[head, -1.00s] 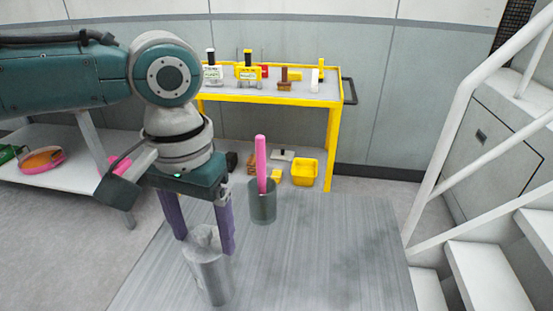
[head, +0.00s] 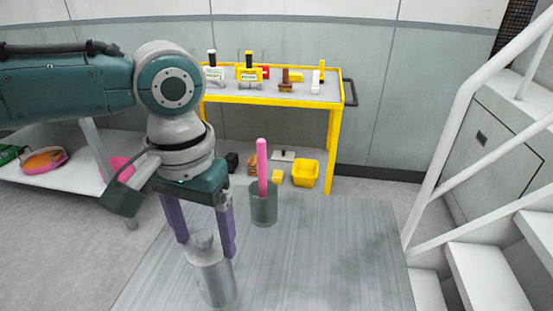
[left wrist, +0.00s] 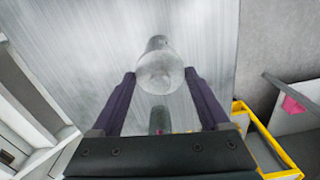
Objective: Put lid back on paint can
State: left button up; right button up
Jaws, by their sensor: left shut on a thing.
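A grey metal paint can (head: 213,280) stands upright on the grey platform. A grey lid with a raised knob (head: 203,240) is at its top, in line with the can; I cannot tell whether it is fully seated. My left gripper (head: 208,247) points down, with its two purple fingers on either side of the lid, shut on it. In the left wrist view the lid and can (left wrist: 158,70) show as one grey round shape between the fingertips, and the seam is not clear. My right gripper is not in view.
A grey-green cup (head: 264,206) with a pink stick (head: 262,167) stands just right of the gripper. White stairs (head: 490,245) are at right. The platform's right part is clear.

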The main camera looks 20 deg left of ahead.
pick_arm(q)
jog(key=o, duration=1.3)
notch_tip(320, 180, up, 7)
jog(key=p, duration=0.8)
jog(key=shift+p, duration=0.4)
jog(key=shift+c, duration=0.3)
